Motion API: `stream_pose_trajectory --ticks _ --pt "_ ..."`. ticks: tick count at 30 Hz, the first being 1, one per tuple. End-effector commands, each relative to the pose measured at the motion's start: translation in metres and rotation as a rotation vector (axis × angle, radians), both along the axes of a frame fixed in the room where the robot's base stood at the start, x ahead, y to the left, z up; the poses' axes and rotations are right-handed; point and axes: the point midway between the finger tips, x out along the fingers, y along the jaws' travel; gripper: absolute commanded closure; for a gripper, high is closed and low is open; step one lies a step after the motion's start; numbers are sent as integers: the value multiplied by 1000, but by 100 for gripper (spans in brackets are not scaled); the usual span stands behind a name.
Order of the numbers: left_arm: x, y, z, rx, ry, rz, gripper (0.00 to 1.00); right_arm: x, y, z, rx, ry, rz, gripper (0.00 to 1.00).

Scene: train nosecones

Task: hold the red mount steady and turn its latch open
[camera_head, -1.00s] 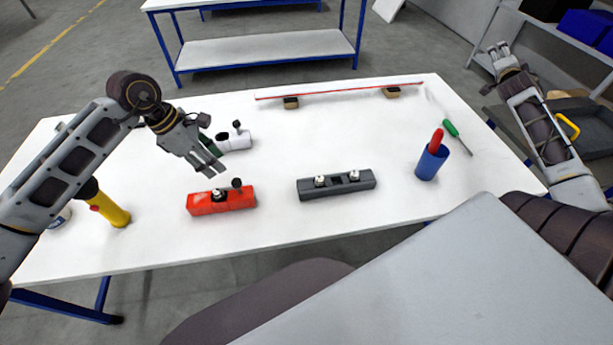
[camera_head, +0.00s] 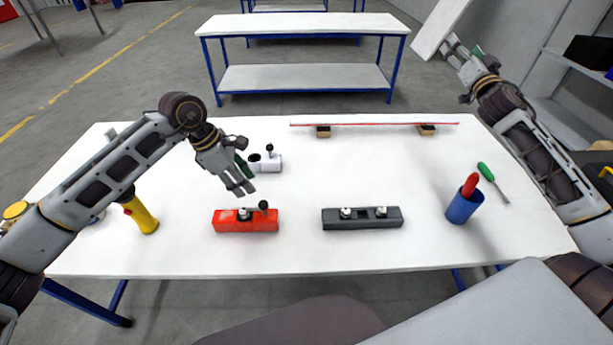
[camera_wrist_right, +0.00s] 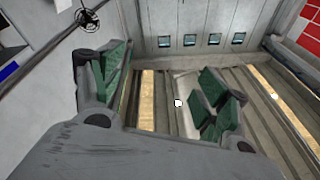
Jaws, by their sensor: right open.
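The red mount (camera_head: 232,226) is a long block at the table's front left. A dark latch with a round black knob (camera_head: 264,205) sits on its top, beside a small light-topped post (camera_head: 243,214). My left gripper (camera_head: 243,184) appears open and empty, above and behind the mount and apart from it. My right gripper (camera_head: 462,50) is raised beyond the table's far right side, far from the mount. In the right wrist view its green-padded fingers (camera_wrist_right: 165,90) are spread with nothing between them. The mount is not in the right wrist view.
A dark grey block (camera_head: 362,222) lies right of the mount. A white fitting (camera_head: 268,163) stands behind my left gripper. A yellow flashlight (camera_head: 144,218), a blue cup (camera_head: 464,208) holding a red-handled tool, a green screwdriver (camera_head: 492,180) and a red-edged strip (camera_head: 375,125) lie around. The middle is clear.

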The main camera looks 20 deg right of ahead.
Motion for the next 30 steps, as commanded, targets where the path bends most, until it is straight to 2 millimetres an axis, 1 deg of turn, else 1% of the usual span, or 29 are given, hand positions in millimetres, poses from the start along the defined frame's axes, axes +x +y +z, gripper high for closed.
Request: stream_pose_trajectory --ticks 1,3,9,21,30 --pt "0 0 0 0 0 0 64 5 13 -1 -54 11 17 25" --pt "0 0 0 0 0 0 64 11 28 -4 -129 27 36 25" --pt "0 0 0 0 0 0 64 25 64 -16 -338 70 77 25" --pt "0 0 0 0 0 0 64 44 127 -48 -746 122 144 25" --pt "0 0 0 0 0 0 64 53 172 -75 -1050 124 190 25"
